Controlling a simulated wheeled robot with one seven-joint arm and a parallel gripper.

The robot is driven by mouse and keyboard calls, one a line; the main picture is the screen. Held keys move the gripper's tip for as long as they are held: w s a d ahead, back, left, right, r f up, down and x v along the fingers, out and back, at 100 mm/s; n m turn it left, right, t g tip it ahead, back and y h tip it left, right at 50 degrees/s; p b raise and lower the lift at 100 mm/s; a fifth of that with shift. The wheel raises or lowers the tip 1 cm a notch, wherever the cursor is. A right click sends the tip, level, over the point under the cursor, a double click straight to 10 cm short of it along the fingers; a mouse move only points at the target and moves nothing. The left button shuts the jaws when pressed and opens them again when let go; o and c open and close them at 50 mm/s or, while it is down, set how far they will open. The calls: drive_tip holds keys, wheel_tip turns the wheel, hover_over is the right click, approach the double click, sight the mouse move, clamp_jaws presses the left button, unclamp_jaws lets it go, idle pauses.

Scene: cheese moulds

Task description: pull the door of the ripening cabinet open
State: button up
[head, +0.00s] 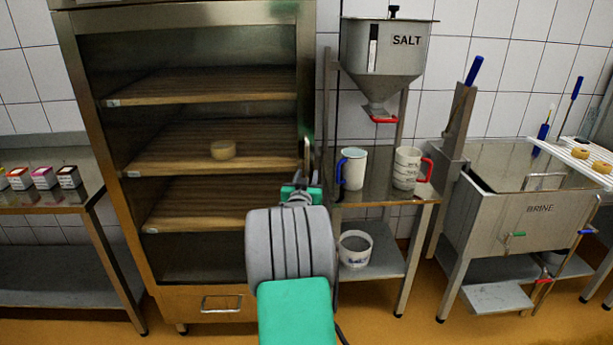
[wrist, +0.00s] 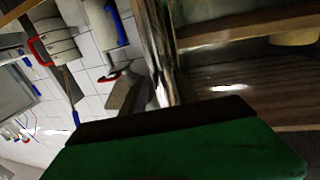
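The ripening cabinet (head: 180,12) is a tall steel cabinet at the left of the head view, with wooden shelves showing in its front. Its door looks shut, with the shelves seen as if through dark glass. An upright metal handle (head: 306,155) is at the door's right edge. My gripper (head: 303,190) is at the handle's lower end, mostly hidden behind my grey and green arm. In the wrist view, its green and dark body fills the bottom, and an upright metal bar (wrist: 155,50) rises behind it. The fingertips are hidden, so I cannot tell whether they grip the handle.
A round cheese (head: 223,150) sits on the middle shelf. Right of the cabinet is a steel stand (head: 380,197) with two mugs, a bucket (head: 355,248) below and a salt hopper (head: 385,48) above. A brine tank (head: 530,215) is further right. Floor shows before the stand.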

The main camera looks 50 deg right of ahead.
drive_tip(key=shift+w+d, duration=0.15)
drive_tip(key=shift+c, duration=0.6)
clamp_jaws()
idle(0.8)
